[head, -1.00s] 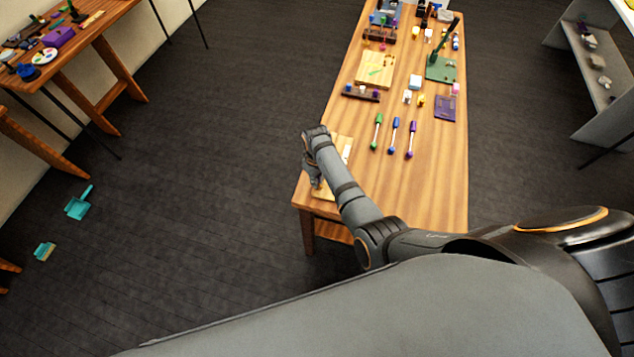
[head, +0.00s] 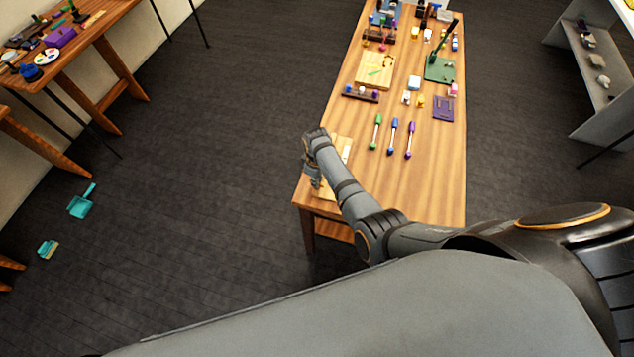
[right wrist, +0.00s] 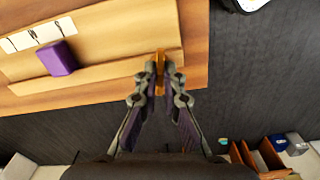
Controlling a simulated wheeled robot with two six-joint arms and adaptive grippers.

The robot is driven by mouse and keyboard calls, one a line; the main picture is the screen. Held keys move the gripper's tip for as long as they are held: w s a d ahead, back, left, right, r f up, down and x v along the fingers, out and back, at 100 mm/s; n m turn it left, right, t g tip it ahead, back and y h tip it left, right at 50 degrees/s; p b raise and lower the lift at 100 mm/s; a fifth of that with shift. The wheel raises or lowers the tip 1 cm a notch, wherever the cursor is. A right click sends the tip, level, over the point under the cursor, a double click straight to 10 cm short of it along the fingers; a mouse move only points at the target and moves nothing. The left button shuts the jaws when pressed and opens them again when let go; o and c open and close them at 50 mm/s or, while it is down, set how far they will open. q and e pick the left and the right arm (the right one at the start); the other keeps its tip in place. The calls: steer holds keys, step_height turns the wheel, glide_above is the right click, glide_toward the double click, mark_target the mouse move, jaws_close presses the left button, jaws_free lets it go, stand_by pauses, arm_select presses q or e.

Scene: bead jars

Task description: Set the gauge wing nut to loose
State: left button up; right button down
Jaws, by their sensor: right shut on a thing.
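My right gripper (right wrist: 161,88) is shut on a small orange-brown piece, which I take to be the wing nut (right wrist: 160,62), at the edge of a pale wooden board (right wrist: 112,70). The fingers hide part of the nut, and I cannot read its setting. On the board are a purple block (right wrist: 58,58) and white label cards (right wrist: 38,35) with dark marks. In the head view, my right gripper (head: 313,178) is at the table's near left corner, beside the board (head: 344,150), mostly covered by my own arm. My left gripper is not in view.
The wooden table (head: 437,185) holds green, blue and purple-ended sticks (head: 393,136), a dark purple board (head: 444,108) and a green base (head: 440,69) farther back. Its near right part is clear. A side table (head: 70,50) stands left, and a teal dustpan (head: 81,206) lies on the floor.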

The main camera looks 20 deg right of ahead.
steer(key=shift+n, duration=0.5)
steer(key=shift+r+n+p, duration=0.1)
steer(key=shift+n+p, duration=0.2)
steer(key=shift+p, duration=0.05)
steer(key=shift+n, duration=0.5)
steer(key=c, duration=1.2)
jaws_free()
steer(key=shift+o, duration=0.2)
steer(key=shift+p, duration=0.3)
